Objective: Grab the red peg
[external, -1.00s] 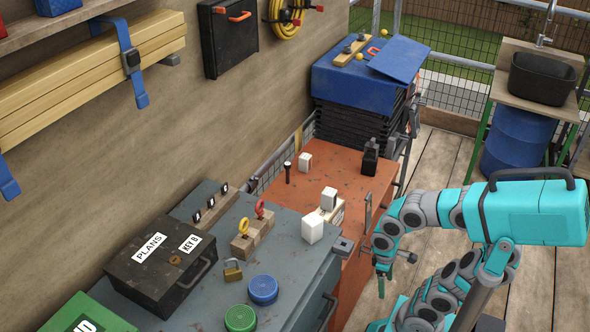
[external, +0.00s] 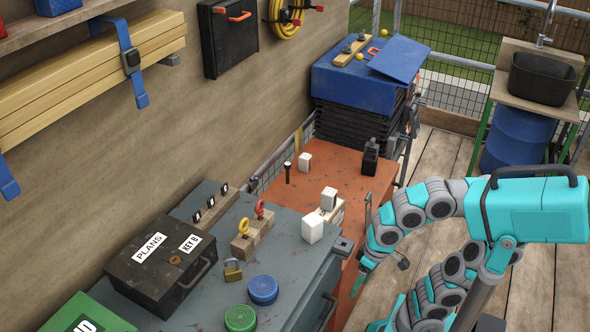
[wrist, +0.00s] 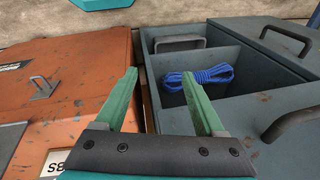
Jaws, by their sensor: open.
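A red ring-topped peg (external: 260,209) stands in a wooden block (external: 254,237) on the grey bench top, behind a similar yellow peg (external: 243,227). The red peg does not show in the wrist view. My gripper (external: 358,283) is well to the right of the peg and lower in the picture, beside the front of the benches. In the wrist view, its two green fingers (wrist: 160,74) are apart with nothing between them.
The wrist view shows an open grey compartment (wrist: 146,68) holding blue rope (wrist: 200,77), and an orange cabinet (wrist: 85,85) at left. White blocks (external: 313,229), a padlock (external: 233,273), a blue round lid (external: 263,290) and a black box (external: 150,285) sit on the bench.

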